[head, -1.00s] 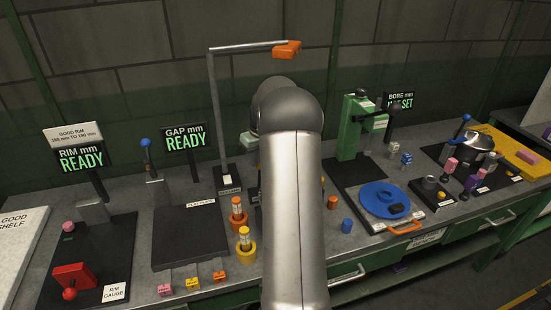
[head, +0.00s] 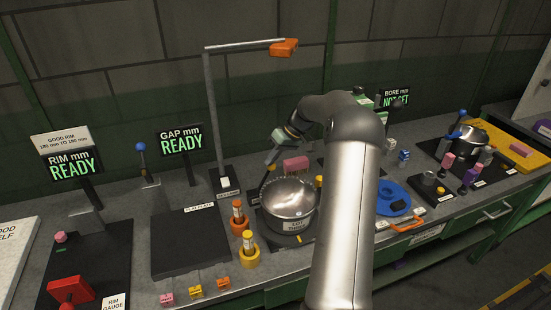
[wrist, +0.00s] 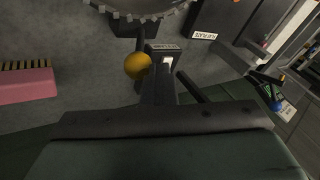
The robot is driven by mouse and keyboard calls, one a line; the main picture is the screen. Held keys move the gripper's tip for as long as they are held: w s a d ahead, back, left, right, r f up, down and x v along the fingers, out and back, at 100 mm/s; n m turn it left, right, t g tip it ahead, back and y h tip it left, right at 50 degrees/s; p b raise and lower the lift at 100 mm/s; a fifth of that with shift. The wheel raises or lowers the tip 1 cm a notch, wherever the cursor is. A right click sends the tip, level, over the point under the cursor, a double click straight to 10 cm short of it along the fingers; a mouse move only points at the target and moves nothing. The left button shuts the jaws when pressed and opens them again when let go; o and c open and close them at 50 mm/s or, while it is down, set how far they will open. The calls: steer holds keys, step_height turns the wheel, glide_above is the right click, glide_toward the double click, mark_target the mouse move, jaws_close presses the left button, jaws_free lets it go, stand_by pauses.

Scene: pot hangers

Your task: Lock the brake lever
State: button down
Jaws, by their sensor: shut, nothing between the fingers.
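A steel pot (head: 290,198) sits on a dark stand with a label at its front. In the wrist view the toothed rim (wrist: 135,14) of a round part shows at the top edge. A dark lever with a yellow-orange ball knob (wrist: 138,65), which looks like the brake lever, stands below that rim. I cannot tell its locked state. My gripper (head: 270,158) is behind the pot, pointing down. Its dark fingers (wrist: 157,82) are shut and empty, close beside the knob in the wrist view; contact is unclear. The knob cannot be picked out surely in the head view.
A pink brush (wrist: 25,83) lies behind the pot. The lamp post (head: 215,125) stands at left on its base. Orange and yellow gauge holders (head: 249,257) stand left of the pot. A blue disc (head: 393,196) is at right. The flat plate (head: 190,240) is bare.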

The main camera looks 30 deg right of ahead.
stand_by(0.3)
step_height(320, 180, up, 11)
steer(key=s+d+b, duration=0.1)
steer(key=s, duration=0.1)
steer(key=shift+s+d+r, duration=0.15)
steer(key=shift+s+d, duration=0.2)
steer(key=shift+d, duration=0.05)
stand_by(0.4)
